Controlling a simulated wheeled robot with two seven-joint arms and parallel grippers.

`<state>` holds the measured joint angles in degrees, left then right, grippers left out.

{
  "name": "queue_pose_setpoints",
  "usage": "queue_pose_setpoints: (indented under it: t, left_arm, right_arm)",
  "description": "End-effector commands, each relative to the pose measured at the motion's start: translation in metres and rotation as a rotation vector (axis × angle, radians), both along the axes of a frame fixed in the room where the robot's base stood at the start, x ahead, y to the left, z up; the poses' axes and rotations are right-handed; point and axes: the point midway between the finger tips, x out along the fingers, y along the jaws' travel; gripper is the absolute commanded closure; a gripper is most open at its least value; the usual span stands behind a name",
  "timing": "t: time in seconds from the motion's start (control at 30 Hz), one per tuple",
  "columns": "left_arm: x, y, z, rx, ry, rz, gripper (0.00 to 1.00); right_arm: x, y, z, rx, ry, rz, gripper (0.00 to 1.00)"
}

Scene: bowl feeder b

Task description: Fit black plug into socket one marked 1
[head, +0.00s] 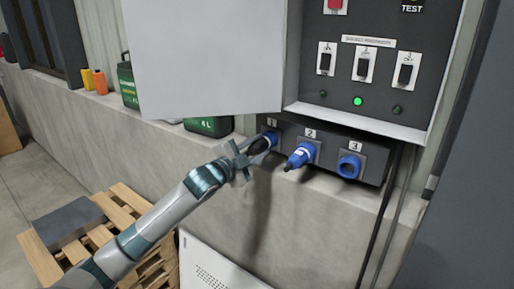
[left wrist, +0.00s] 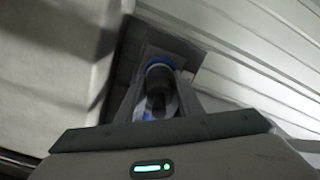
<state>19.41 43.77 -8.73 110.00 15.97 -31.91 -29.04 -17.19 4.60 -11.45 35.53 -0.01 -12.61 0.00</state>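Socket one (head: 272,135), a blue ring under the mark 1, is at the left of the dark socket box. A dark plug (head: 259,145) shows at its mouth, partly hidden by my left gripper (head: 241,160). In the left wrist view the black plug (left wrist: 157,88) lies between my left fingers, lined up with the blue rim (left wrist: 157,67) of the socket. I cannot tell how deep it sits, or whether the fingers touch it. My right gripper is not in view.
A blue plug (head: 301,155) sits in socket two; socket three (head: 349,166) is empty. Above are switches and a lit green lamp (head: 358,101). An open white cabinet door (head: 205,60) overhangs the left side. Green canisters (head: 208,126) stand on the ledge, and pallets (head: 120,215) stand below.

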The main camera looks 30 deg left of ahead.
Motion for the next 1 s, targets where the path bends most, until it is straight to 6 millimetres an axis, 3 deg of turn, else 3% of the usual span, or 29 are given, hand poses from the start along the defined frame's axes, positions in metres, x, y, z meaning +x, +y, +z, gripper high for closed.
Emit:
queue_pose_setpoints:
  t: [0.03,0.1,0.57,0.77,1.0]
  left_arm:
    - [0.0,0.001,0.005,0.0,-0.008,0.001,0.56]
    - [0.0,0.001,0.004,0.0,-0.008,0.001,0.46]
    - [-0.006,0.001,0.0,0.001,-0.002,0.0,0.46]
    - [-0.027,0.002,-0.002,0.003,-0.003,-0.001,0.46]
    - [-0.07,0.006,-0.003,0.005,-0.003,-0.001,0.46]
  right_arm:
    - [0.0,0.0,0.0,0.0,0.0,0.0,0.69]
    - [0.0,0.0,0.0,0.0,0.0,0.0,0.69]
    - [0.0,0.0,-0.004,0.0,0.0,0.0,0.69]
    - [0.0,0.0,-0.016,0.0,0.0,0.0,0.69]
    - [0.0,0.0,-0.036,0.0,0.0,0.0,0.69]
